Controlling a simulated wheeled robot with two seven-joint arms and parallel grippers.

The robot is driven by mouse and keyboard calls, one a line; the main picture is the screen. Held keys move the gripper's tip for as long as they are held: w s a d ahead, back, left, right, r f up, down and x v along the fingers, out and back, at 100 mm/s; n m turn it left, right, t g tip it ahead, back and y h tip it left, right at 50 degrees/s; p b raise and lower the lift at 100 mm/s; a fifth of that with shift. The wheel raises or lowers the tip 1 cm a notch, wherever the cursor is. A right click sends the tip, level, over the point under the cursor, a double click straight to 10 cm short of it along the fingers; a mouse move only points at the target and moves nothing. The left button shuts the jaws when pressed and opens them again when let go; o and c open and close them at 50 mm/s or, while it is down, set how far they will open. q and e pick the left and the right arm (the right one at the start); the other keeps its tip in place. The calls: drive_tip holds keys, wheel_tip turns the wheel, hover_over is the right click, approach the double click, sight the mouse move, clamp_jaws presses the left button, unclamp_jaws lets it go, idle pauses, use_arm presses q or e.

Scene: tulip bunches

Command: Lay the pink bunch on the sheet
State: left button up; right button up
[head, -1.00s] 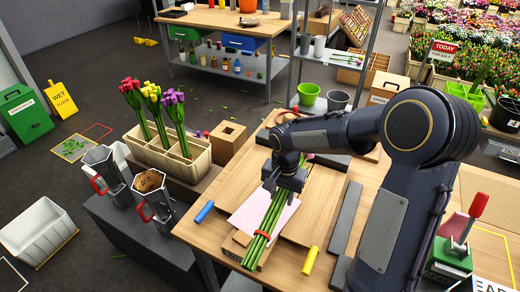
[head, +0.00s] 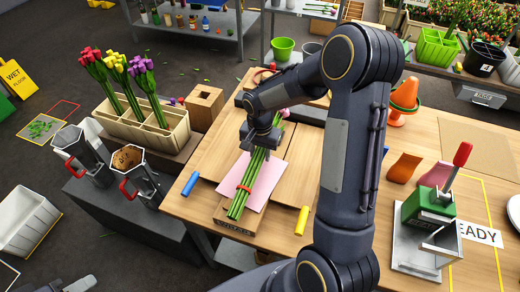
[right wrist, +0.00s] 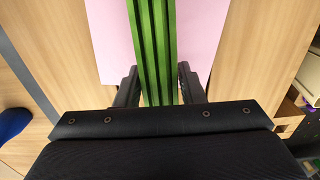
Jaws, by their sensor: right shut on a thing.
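The pink bunch has pink blossoms (head: 286,112) and long green stems (head: 246,184) tied with a red band. My right gripper (head: 262,149) is shut around its stems, below the blossoms. The stems point toward the near side and lie across the pink sheet (head: 268,184), which is on the wooden table. In the right wrist view the stems (right wrist: 153,40) pass between my right fingers (right wrist: 157,85), over the sheet (right wrist: 108,40). I cannot tell whether the stems touch the sheet. The left gripper is not in view.
A blue cylinder (head: 190,184) and a yellow cylinder (head: 302,221) lie on either side of the sheet. A divided wooden crate (head: 150,132) holds other tulip bunches at left. A green press with a red handle (head: 436,200) stands at right.

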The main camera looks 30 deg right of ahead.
drive_tip(key=shift+f, duration=0.45)
drive_tip(key=o, duration=1.2)
drive_tip(key=shift+r, duration=0.1)
wheel_tip(320, 180, up, 8)
drive_tip(key=shift+f+b, duration=0.15)
drive_tip(key=shift+b, duration=0.35)
drive_tip(key=shift+f, duration=0.1)
